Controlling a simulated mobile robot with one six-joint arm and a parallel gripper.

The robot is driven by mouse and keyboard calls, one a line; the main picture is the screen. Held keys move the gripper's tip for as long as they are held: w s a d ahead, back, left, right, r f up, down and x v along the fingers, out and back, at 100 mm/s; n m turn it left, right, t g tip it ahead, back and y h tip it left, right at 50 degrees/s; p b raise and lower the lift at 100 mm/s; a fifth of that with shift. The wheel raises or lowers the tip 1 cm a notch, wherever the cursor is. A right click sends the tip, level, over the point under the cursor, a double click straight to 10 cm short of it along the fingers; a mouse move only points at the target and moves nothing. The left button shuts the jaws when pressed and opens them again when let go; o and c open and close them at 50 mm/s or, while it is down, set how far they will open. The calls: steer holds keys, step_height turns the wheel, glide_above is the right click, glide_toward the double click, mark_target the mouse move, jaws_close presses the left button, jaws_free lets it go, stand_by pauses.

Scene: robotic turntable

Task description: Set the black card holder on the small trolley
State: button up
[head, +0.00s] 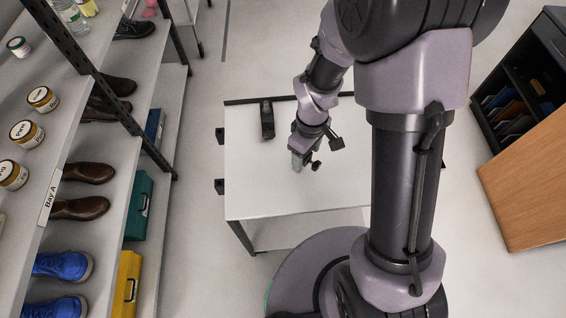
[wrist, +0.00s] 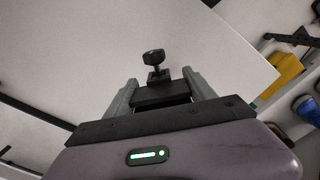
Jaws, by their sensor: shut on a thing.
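My gripper (head: 298,163) is shut on the black card holder (head: 316,166), a small dark piece with a round knob. In the wrist view the card holder (wrist: 160,95) sits between the two grey fingers of my gripper (wrist: 160,92), its knob pointing away from the palm. The small trolley (head: 260,190) has a pale top and lies below my gripper, which is over the middle of that top. I cannot tell whether the card holder touches the top or hangs just above it. The fingers partly hide it.
A dark upright object (head: 267,120) stands on the trolley's back left. A shelf unit (head: 105,200) with shoes, jars and cases is at the left. A wooden panel (head: 530,185) and dark cabinet (head: 515,95) are at the right. The trolley top's front left is clear.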

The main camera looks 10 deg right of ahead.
mark_target(277, 174)
steer(key=a, duration=0.2)
steer(key=a+b, duration=0.1)
steer(key=a, duration=0.2)
steer(key=a+f, duration=0.1)
steer(key=a, duration=0.1)
steer(key=shift+s+a+b, duration=0.3)
steer(key=shift+a, duration=0.05)
steer(key=f, duration=0.1)
steer(key=f+b, duration=0.2)
steer(key=shift+s+a, duration=0.1)
steer(key=shift+a, duration=0.15)
steer(key=shift+f, duration=0.35)
steer(key=shift+r, duration=0.2)
steer(key=shift+f, duration=0.1)
steer(key=o, duration=1.6)
